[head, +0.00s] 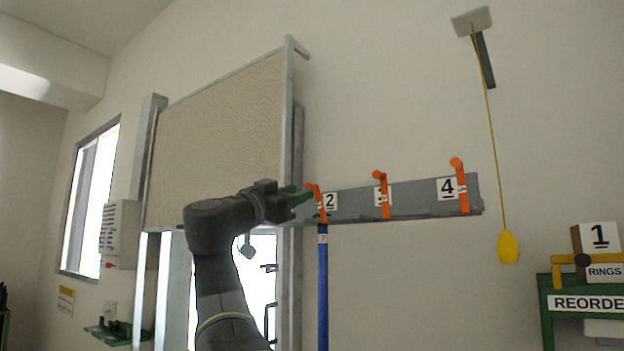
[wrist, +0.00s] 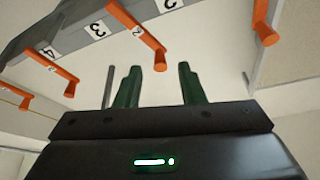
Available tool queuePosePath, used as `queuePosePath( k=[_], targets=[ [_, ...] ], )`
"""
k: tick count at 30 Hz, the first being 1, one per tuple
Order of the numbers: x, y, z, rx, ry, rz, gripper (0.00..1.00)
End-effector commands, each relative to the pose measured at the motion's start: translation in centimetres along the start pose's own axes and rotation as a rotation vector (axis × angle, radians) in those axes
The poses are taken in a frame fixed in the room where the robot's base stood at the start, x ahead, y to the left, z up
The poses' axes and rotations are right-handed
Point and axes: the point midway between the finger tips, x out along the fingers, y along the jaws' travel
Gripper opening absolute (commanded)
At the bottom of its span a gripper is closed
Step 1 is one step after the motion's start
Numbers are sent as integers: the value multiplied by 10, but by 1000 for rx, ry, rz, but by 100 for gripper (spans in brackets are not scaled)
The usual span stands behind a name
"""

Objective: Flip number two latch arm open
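The number two latch arm (head: 318,205) is orange and sits on the grey wall rail next to the label 2. In the wrist view it bears a small 2 tag, and its round knob end (wrist: 160,62) shows above the gap between my fingers. My gripper (head: 300,194) has green fingers and is just left of this latch arm in the head view. In the wrist view my gripper (wrist: 157,82) is open, with nothing between its fingers. I cannot tell whether a finger touches the arm.
The grey rail (head: 420,201) also carries the number three latch arm (head: 383,195) and number four latch arm (head: 461,186). A blue rod (head: 323,290) hangs below number two. A large beige panel (head: 215,140) stands left. A yellow pull (head: 508,247) hangs at right.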

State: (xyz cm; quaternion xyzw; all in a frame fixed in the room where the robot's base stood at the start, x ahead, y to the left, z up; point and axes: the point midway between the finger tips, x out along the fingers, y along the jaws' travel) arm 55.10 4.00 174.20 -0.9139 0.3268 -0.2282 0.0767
Motion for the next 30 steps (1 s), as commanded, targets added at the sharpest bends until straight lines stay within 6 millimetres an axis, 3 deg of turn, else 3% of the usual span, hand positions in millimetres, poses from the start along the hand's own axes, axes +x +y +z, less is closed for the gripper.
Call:
queuePosePath(
  k=[3,9,22,27,30],
  targets=[
    [27,-1,-4,-5,1,4,36],
    [52,-1,-2,-2,0,1,36],
    [59,0,0,-1,-1,0,36],
    [59,0,1,-1,-1,0,2],
    [59,0,1,-2,-1,0,0]
  ],
)
